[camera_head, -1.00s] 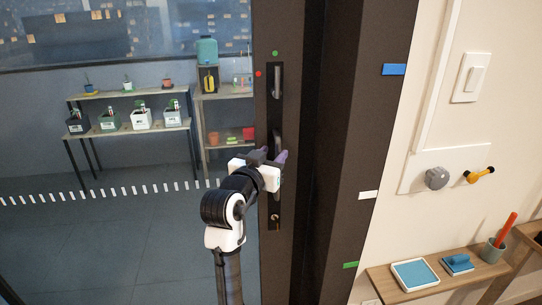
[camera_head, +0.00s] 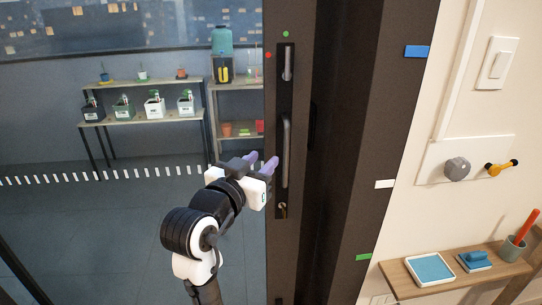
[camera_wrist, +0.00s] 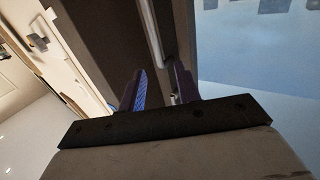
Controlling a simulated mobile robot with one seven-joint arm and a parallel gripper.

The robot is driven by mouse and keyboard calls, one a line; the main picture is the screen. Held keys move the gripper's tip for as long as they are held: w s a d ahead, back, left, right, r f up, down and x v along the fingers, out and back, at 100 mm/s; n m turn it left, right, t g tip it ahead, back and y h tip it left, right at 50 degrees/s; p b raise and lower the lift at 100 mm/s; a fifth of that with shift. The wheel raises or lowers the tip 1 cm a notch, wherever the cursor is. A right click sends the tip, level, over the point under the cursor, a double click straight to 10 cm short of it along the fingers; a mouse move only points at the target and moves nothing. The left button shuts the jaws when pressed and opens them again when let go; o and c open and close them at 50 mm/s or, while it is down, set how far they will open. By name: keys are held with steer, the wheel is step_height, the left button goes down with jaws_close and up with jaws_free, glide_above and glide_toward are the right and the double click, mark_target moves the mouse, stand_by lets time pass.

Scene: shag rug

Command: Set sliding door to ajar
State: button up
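The sliding door has a dark frame (camera_head: 276,240) around a large glass pane. Its upright grey bar handle (camera_head: 286,150) sits on a black plate, with a smaller upper pull (camera_head: 287,62) above and a lock (camera_head: 282,210) below. My gripper (camera_head: 262,163), with purple fingers, is just left of the bar handle's lower half. In the wrist view, the fingers (camera_wrist: 161,80) are apart, and the handle bar (camera_wrist: 153,32) runs down toward the gap between their tips. I cannot tell whether they touch it. Nothing is visibly held.
Blue (camera_head: 417,51), white (camera_head: 384,184) and green (camera_head: 363,257) tags mark the dark jamb right of the door. A wall shelf (camera_head: 455,271) holding a tray and a cup projects at lower right. Plant shelves (camera_head: 150,118) stand behind the glass.

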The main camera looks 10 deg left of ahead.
mark_target(285, 154)
steer(key=v, duration=0.2)
steer(key=shift+s, duration=0.3)
steer(key=f+b+x, duration=0.1)
steer(key=x, duration=0.3)
steer(key=f+b+x, duration=0.1)
steer(key=x, duration=0.4)
steer(key=f+b+x, duration=0.1)
steer(key=x, duration=0.4)
steer(key=shift+w+d+f, duration=0.2)
steer(key=shift+d+f, duration=0.05)
steer(key=shift+d, duration=0.1)
jaws_close()
